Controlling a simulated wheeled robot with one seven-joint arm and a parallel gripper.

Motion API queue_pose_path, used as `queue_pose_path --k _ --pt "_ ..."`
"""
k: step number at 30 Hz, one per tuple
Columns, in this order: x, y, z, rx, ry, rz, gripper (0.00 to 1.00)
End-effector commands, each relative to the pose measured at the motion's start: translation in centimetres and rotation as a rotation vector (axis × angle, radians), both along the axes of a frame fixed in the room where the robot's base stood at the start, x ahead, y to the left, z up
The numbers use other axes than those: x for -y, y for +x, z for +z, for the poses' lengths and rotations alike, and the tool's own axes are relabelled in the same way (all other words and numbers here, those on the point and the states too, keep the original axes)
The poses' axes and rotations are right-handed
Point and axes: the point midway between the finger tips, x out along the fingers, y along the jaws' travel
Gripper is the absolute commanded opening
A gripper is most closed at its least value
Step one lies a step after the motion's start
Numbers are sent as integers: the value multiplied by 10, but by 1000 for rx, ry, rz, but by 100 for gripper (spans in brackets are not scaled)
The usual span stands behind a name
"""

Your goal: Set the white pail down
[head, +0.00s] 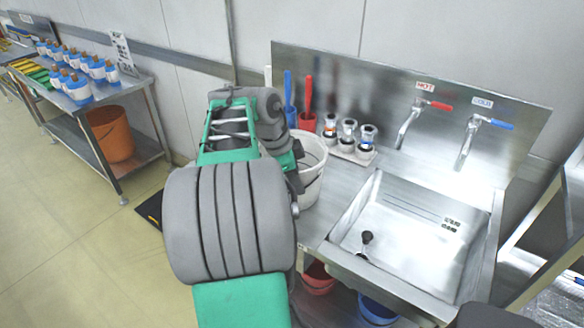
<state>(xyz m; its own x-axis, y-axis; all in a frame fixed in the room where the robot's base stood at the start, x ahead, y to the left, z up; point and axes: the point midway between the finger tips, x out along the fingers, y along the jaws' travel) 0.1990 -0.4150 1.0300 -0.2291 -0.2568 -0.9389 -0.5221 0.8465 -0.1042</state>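The white pail (313,168) is upright on the left part of the steel sink counter, or just above it; I cannot tell whether its base touches. My own arm covers its left side. My gripper is hidden behind the arm links beside the pail, so its fingers and any hold on the rim or handle do not show.
The sink basin (408,235) with two taps is to the right of the pail. Several small jars (348,137) stand behind it, with a red brush (307,100) and a blue brush (289,97). A red bucket (318,279) and a blue bucket (377,308) are below.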

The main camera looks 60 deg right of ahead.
Motion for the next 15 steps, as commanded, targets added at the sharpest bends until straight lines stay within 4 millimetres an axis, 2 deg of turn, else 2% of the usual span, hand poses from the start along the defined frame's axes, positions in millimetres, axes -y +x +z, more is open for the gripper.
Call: queue_pose_path --k 9,12,15 --pt "-20 20 79 2 -2 4 29" --pt "-25 24 96 2 0 4 29" --pt "-28 25 103 1 0 3 29"
